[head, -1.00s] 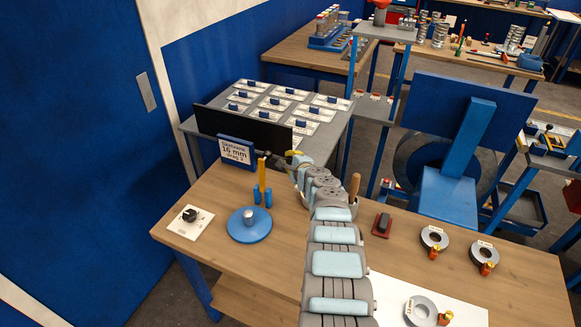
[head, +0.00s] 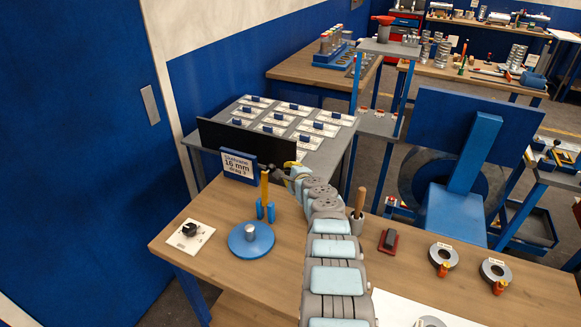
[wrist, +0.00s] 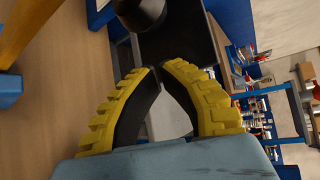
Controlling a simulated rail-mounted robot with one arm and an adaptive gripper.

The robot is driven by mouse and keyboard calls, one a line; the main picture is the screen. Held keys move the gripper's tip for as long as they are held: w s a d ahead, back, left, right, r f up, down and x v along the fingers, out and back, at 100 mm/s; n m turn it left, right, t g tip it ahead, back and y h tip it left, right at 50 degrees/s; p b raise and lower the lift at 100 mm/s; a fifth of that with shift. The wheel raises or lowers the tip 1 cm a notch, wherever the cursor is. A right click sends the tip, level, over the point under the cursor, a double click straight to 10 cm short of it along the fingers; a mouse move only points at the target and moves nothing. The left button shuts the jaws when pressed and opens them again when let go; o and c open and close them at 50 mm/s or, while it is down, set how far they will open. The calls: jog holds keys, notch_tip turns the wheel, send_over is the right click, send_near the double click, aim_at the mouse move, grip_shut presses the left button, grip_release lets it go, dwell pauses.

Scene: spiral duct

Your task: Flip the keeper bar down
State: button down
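The keeper bar appears to be the yellow bar (head: 264,186). It stands upright between two short blue posts (head: 271,212) at the back of the wooden bench. A dark round knob is near its top; it shows large at the top of the wrist view (wrist: 140,10). Part of the yellow bar is at the upper left there (wrist: 28,32). My gripper (head: 287,166) is just right of the bar's top in the head view. In the wrist view its yellow fingers (wrist: 158,69) have their tips together, with nothing visible between them, just below the knob.
A blue disc with a grey hub (head: 250,239) and a black dial on a white plate (head: 190,233) sit at the bench's left. A sign (head: 239,166) and a black panel (head: 240,139) stand behind. A cup with a wooden handle (head: 357,222) is right of my arm.

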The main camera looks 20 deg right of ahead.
jog(key=shift+s+a+r+p, duration=0.2)
jog(key=shift+a+p, duration=0.4)
jog(key=shift+p, duration=0.7)
jog(key=shift+s+a+r+p, duration=0.1)
jog(key=shift+a+r+p, duration=0.35)
jog(key=shift+p, duration=0.8)
jog(key=shift+a+f, duration=0.15)
jog(key=shift+a, duration=0.05)
jog(key=shift+a, duration=0.2)
jog(key=shift+s, duration=0.15)
jog(key=shift+r+t, duration=0.25)
jog(key=shift+t, duration=0.05)
